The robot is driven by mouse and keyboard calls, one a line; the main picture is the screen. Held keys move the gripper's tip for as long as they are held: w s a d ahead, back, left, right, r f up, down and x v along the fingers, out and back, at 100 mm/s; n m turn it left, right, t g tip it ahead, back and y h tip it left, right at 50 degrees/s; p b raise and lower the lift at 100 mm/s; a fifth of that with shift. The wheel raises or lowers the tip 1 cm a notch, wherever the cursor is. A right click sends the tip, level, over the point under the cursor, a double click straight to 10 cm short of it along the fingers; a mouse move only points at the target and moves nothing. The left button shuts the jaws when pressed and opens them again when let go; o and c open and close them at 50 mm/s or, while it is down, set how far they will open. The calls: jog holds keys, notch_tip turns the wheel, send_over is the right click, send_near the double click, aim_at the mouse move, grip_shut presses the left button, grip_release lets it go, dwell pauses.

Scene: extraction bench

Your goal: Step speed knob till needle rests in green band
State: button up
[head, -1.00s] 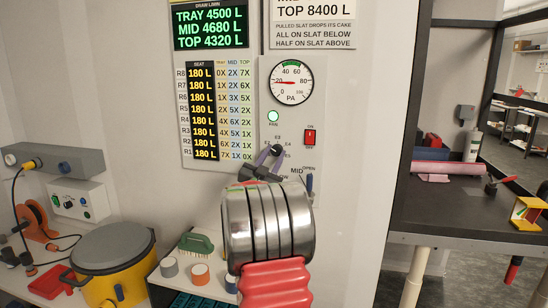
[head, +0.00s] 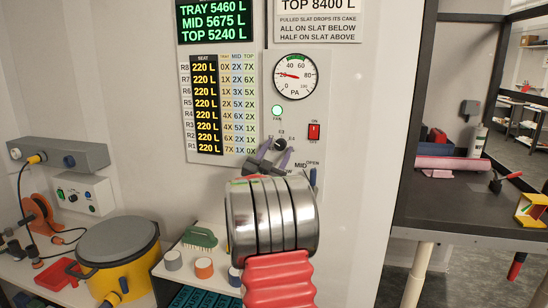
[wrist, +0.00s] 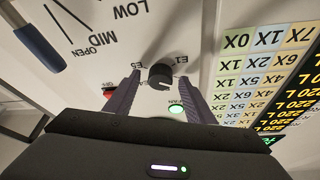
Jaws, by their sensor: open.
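The dark round speed knob (wrist: 161,75) sits on the white panel between the open fingers of my gripper (wrist: 158,98) in the wrist view, with a gap on each side. In the head view my gripper (head: 274,153) is at the panel below the gauge, and the knob is mostly hidden by it. The round PA gauge (head: 295,84) shows a red needle pointing left and slightly up, near 20. Its green band (head: 294,57) is at the top of the dial, and the needle lies left of it.
A red switch (head: 314,132) and a lit green lamp (head: 277,111) are above my gripper. A blue-handled MID lever (wrist: 40,40) is beside the knob. The display board (head: 206,104) reads 220 L. A yellow pot (head: 118,255) stands at lower left.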

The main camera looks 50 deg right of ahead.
jog(key=v, duration=1.4)
jog(key=shift+w, duration=0.1)
